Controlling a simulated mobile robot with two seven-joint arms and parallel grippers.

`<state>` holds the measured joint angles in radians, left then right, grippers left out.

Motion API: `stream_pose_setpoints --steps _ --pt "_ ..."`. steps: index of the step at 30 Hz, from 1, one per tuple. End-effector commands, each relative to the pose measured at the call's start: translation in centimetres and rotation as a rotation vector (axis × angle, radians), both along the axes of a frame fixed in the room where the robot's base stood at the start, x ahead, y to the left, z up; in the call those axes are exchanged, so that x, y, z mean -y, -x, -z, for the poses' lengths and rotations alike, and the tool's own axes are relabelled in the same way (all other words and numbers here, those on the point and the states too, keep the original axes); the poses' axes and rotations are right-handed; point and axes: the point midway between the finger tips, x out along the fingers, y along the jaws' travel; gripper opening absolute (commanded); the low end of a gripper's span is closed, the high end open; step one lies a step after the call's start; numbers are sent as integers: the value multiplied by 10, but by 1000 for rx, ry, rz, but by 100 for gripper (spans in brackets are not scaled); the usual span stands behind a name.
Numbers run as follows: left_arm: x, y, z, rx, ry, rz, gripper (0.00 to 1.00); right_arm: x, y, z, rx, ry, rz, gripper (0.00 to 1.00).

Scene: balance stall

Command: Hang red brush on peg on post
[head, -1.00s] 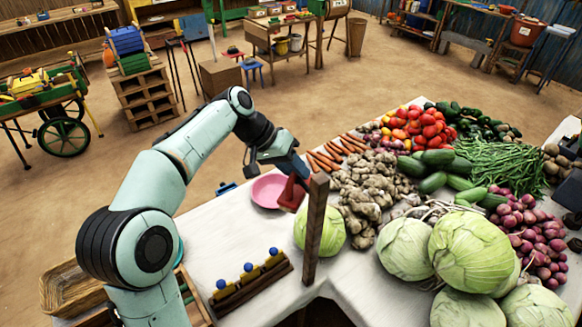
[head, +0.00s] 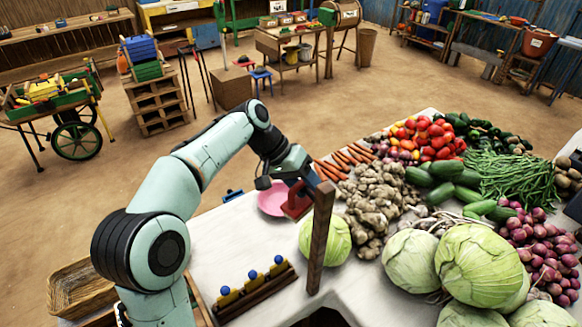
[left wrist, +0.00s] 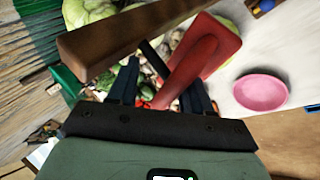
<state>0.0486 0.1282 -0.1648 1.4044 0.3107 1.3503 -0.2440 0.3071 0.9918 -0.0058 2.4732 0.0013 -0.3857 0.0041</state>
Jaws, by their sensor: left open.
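The red brush (head: 297,203) is beside the upper part of the wooden post (head: 320,240), above the table. In the left wrist view, the brush (left wrist: 208,48) has its handle between my fingers, and a dark peg (left wrist: 153,60) sticks out from the post (left wrist: 140,28) next to the handle. I cannot tell whether the brush's hole is around the peg. My left gripper (left wrist: 162,76) is open around the handle; in the head view the gripper (head: 308,180) is partly hidden behind the brush and post. My right gripper is not in view.
A pink plate (head: 271,202) and a cabbage (head: 338,240) lie close to the post. A dark rack with blue-topped pegs (head: 253,290) is at the front left. Large cabbages (head: 412,260) and piled vegetables crowd the right. White tabletop left of the post is mostly clear.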

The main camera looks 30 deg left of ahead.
Motion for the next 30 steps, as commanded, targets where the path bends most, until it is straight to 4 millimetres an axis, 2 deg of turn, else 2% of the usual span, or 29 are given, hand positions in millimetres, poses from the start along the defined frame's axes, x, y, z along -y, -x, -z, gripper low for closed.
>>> stream_pose_setpoints --steps 1,2,7,15,22,30 --pt "7 3 -12 3 18 29 54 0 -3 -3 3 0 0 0" --pt "4 4 -17 7 18 28 54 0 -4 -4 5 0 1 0" --pt "-22 12 -52 21 13 16 54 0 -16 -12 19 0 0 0" --pt "-61 25 -90 13 7 2 54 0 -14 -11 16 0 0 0" --pt "-73 30 -104 11 7 -2 54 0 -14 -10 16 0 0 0" --pt "-76 31 -107 10 7 -3 54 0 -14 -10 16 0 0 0"
